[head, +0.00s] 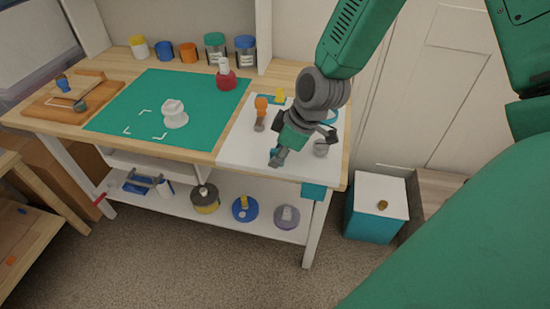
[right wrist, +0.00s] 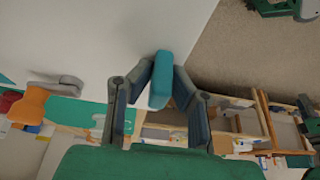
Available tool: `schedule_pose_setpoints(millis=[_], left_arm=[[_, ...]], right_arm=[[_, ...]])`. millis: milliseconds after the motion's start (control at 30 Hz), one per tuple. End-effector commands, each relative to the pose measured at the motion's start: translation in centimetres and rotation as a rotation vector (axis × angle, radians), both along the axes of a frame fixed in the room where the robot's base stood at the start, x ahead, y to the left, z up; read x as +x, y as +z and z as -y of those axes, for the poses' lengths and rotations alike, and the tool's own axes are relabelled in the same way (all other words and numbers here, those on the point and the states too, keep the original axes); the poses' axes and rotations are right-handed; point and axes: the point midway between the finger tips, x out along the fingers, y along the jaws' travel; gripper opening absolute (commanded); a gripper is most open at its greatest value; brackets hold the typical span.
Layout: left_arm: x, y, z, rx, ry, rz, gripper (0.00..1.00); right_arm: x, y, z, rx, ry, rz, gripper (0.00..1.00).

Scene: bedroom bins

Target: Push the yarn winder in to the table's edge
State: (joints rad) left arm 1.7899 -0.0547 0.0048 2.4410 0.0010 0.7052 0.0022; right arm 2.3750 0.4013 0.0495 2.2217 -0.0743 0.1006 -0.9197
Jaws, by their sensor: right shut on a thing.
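My right gripper (head: 277,157) reaches down over the white board (head: 240,150) at the table's right end. In the right wrist view its fingers (right wrist: 160,95) are shut on a teal block (right wrist: 160,78); a bit of the block shows in the head view (head: 274,152). I cannot tell whether this block is part of the yarn winder. The gripper hides part of the board. My left gripper is not in view.
A green mat (head: 200,95) holds a white object (head: 175,114). Several jars stand along the back, with a red jar (head: 226,78) nearer. A wooden tray (head: 65,100) is at left. A white-lidded teal bin (head: 380,197) stands on the floor right of the table.

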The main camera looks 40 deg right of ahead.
Motion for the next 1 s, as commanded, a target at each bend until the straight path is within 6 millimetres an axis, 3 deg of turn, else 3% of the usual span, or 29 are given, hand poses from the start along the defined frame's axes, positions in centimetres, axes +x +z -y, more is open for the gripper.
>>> schedule_pose_setpoints(millis=[67,100,133,167,567,1000], left_arm=[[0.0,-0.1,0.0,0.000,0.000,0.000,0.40],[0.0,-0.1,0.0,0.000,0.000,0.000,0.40],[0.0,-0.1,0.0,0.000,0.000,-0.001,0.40],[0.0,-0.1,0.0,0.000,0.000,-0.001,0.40],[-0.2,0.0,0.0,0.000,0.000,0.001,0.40],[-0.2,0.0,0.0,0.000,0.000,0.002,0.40]], right_arm=[[0.2,0.0,0.1,-0.003,-0.003,0.005,0.00],[0.2,0.0,0.1,-0.003,-0.003,0.005,0.22],[0.2,0.0,0.1,-0.003,-0.003,0.005,0.32],[0.1,0.0,0.1,-0.002,-0.003,0.004,0.34],[0.0,0.6,0.2,-0.002,-0.002,0.004,0.34],[-2.2,7.9,2.3,-0.001,-0.002,0.007,0.34]])
